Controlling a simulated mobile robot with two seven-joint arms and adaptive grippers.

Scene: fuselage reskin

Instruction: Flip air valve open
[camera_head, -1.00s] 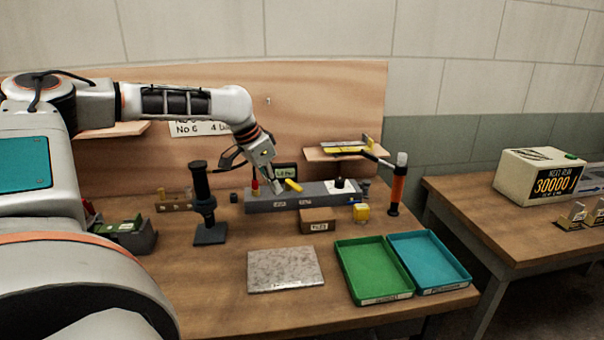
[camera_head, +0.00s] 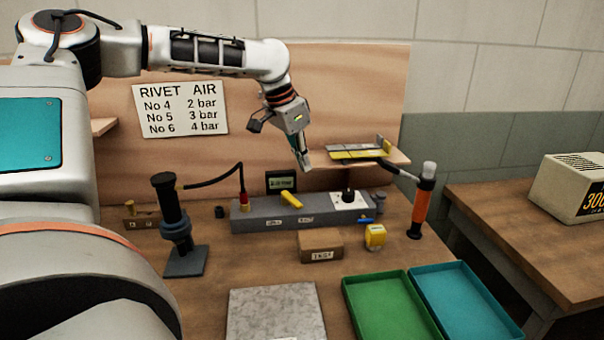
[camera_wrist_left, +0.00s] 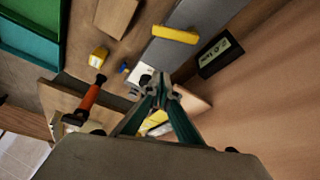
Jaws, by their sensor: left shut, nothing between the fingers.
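A yellow valve lever (camera_head: 291,199) sits on top of the long grey air manifold (camera_head: 270,219). The lever lies slantwise across the bar. In the left wrist view the yellow lever (camera_wrist_left: 175,34) also lies at an angle to the grey bar (camera_wrist_left: 208,12). My left gripper (camera_head: 306,168) is shut and empty. It hangs above and to the right of the lever, apart from it, over the manifold's right half. In the left wrist view its closed fingertips (camera_wrist_left: 158,82) point near the white socket plate. A small display (camera_head: 281,182) stands behind the lever. My right gripper is out of view.
A red hose fitting (camera_head: 243,196) is left of the lever, with a black tool on a stand (camera_head: 178,228) further left. A cardboard box (camera_head: 320,243), a yellow block (camera_head: 375,237) and an orange-handled tool (camera_head: 422,205) are nearby. A shelf (camera_head: 395,156) is close right of the gripper.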

